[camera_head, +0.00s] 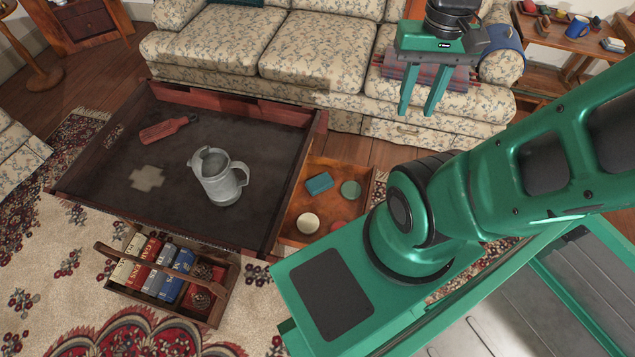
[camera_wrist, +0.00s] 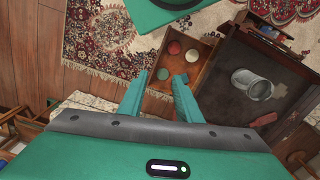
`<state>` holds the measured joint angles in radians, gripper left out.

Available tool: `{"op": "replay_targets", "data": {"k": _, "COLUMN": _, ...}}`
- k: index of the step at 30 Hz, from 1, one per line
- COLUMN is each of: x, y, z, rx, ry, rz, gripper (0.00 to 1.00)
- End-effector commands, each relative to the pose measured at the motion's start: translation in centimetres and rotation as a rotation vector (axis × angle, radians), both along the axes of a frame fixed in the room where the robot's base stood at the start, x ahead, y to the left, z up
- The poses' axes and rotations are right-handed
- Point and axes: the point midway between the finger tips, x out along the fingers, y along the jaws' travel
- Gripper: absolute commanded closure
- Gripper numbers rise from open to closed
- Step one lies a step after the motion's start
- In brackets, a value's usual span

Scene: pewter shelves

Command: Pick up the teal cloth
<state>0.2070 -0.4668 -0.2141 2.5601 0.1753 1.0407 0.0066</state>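A small teal rectangular thing (camera_head: 319,182), which looks like a folded cloth, lies flat in the back left part of a shallow wooden drawer (camera_head: 286,232). A green disc (camera_head: 351,189) lies to its right. My gripper (camera_head: 416,113) hangs in the air, fingers down, in front of the striped roll on the sofa. Its two fingers are apart with nothing between them. In the wrist view my gripper (camera_wrist: 160,76) also shows open, with the drawer beyond the fingertips. There the teal thing is hard to tell from the right fingertip.
A cream disc (camera_head: 308,223) and a red disc (camera_head: 338,226) share the drawer. The dark tray-topped table (camera_head: 250,120) beside it bears a grey pitcher (camera_head: 219,178) and a red-brown paddle (camera_head: 164,130). A wooden carrier (camera_head: 213,310) of books stands in front. The floral sofa (camera_head: 318,48) stands behind.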

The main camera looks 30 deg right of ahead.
Motion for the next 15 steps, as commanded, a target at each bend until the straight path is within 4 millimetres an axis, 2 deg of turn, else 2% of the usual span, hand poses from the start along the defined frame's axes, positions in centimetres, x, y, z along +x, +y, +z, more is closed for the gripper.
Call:
{"op": "replay_targets", "data": {"k": 2, "x": 0.0, "y": 0.0, "z": 0.0, "rx": 0.000, "ry": 0.000, "rz": 0.000, "gripper": 0.66}}
{"op": "replay_targets", "data": {"k": 5, "x": -1.0, "y": 0.0, "z": 0.4, "rx": -0.001, "ry": -0.013, "rz": 0.007, "gripper": 0.42}}
{"op": "replay_targets", "data": {"k": 7, "x": -0.7, "y": -0.2, "z": 0.4, "rx": -0.003, "ry": -0.011, "rz": 0.024, "gripper": 0.26}}
{"op": "replay_targets", "data": {"k": 11, "x": 1.3, "y": -0.7, "z": 0.0, "rx": -0.012, "ry": -0.003, "rz": 0.102, "gripper": 0.25}}
{"op": "replay_targets", "data": {"k": 15, "x": 4.4, "y": -1.5, "z": -1.1, "rx": -0.024, "ry": 0.007, "rz": 0.240, "gripper": 0.25}}
